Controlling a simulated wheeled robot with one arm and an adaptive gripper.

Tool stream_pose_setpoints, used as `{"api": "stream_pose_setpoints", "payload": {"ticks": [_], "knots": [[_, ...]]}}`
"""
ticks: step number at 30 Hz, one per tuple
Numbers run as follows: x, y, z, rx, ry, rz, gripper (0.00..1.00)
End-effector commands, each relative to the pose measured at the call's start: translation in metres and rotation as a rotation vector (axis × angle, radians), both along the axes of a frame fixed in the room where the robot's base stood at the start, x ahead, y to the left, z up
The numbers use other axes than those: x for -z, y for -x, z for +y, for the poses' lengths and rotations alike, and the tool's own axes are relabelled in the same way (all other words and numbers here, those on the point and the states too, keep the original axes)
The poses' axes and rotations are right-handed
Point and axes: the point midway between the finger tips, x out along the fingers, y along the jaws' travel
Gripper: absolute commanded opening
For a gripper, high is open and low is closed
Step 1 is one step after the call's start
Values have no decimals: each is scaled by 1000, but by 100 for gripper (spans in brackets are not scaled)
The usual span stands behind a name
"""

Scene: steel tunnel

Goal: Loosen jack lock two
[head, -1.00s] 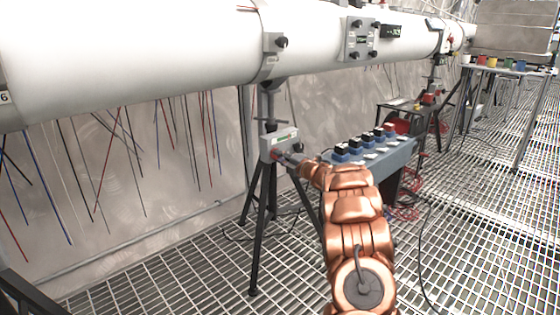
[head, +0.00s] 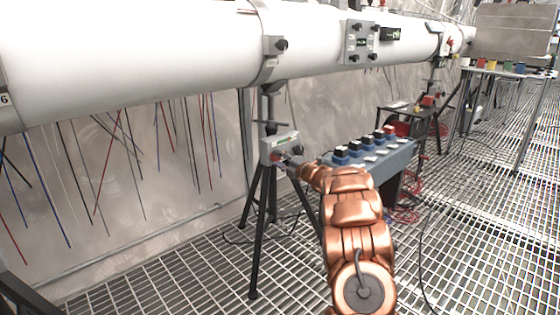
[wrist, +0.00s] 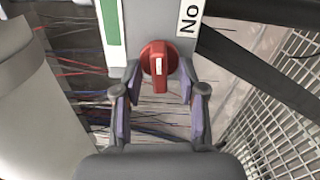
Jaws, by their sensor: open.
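The jack box (head: 279,148) is a small light-grey unit on a black tripod under the white pipe. In the wrist view its grey face (wrist: 146,18) carries a green and white strip (wrist: 111,30) and a label reading "No" on its side. A red rotary knob (wrist: 158,62) with a white mark, which appears to be the lock, sits at the lower end of the face. My gripper (wrist: 160,98) is open, with its two purple-padded fingers on either side of the knob's lower end. I cannot tell whether they touch it. In the head view my gripper (head: 290,160) is at the box front.
The black tripod (head: 262,215) stands on the grating floor (head: 180,270). A blue-grey bench (head: 375,158) with several black and blue blocks is just right of my arm. The white pipe (head: 130,60) runs overhead. A cable lies on the floor at right.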

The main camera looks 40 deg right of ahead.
Motion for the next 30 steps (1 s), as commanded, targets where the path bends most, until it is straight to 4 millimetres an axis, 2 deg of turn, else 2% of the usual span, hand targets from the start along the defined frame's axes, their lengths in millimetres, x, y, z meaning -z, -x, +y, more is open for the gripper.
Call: {"api": "stream_pose_setpoints", "payload": {"ticks": [8,21,25,30], "knots": [[1,15,0,1,-2,1,41],[0,87,0,5,-2,1,41],[-1,105,1,2,2,-1,41],[0,117,2,2,-1,1,41]]}}
